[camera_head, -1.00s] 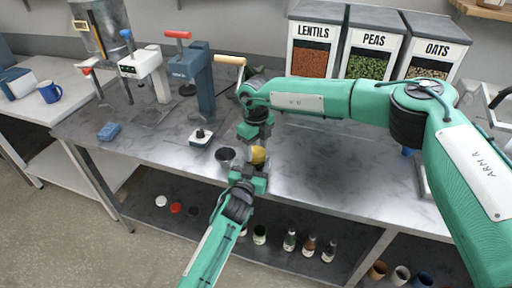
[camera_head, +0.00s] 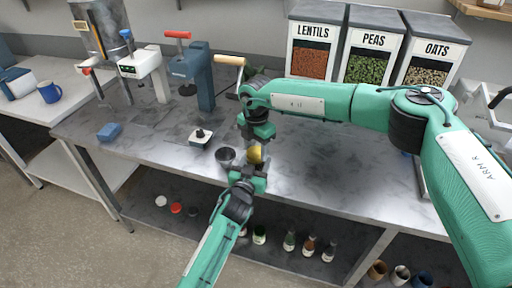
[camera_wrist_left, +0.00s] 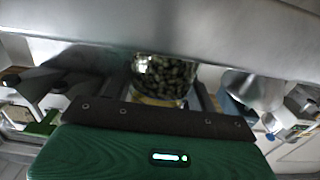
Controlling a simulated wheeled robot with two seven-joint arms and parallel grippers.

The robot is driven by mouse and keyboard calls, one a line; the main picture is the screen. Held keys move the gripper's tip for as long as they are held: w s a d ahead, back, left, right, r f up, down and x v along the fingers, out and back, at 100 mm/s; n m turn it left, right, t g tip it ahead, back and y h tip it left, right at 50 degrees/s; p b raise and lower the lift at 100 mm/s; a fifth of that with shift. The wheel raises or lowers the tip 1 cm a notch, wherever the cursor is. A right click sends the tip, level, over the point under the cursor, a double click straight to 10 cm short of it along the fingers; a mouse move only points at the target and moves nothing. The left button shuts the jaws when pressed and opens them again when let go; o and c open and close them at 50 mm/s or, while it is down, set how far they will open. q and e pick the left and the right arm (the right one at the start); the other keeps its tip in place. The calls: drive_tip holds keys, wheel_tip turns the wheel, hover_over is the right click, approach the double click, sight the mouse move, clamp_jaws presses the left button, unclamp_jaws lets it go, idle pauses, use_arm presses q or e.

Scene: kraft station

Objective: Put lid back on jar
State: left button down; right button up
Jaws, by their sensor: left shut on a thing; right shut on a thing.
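A small jar with dark round contents (camera_wrist_left: 165,72) shows in the left wrist view, which looks upside down. A gold-yellow lid (camera_head: 255,154) shows between my two grippers in the head view. My left gripper (camera_head: 248,178) reaches in from the front and is shut on the jar, though its fingers hide most of it in the head view. My right gripper (camera_head: 257,141) comes from above and behind and is shut on the lid. The grippers hide the join, so I cannot tell whether the lid is seated.
A grey metal cup (camera_head: 226,157) stands just left of the grippers. A small white-based tool (camera_head: 200,137) and a blue block (camera_head: 110,131) lie farther left. Presses and labelled bins line the back. The table right of the grippers is clear.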

drive_tip(key=m, duration=0.7)
drive_tip(key=shift+m, duration=0.4)
drive_tip(key=m, duration=0.2)
drive_tip(key=shift+m, duration=0.4)
drive_tip(key=m, duration=0.3)
drive_tip(key=shift+s+a, duration=0.15)
drive_tip(key=shift+a, duration=0.05)
drive_tip(key=shift+d+m, duration=0.1)
drive_tip(key=shift+m, duration=0.6)
drive_tip(key=o, duration=0.9)
drive_tip(key=shift+d, duration=0.1)
drive_tip(key=shift+o, duration=0.2)
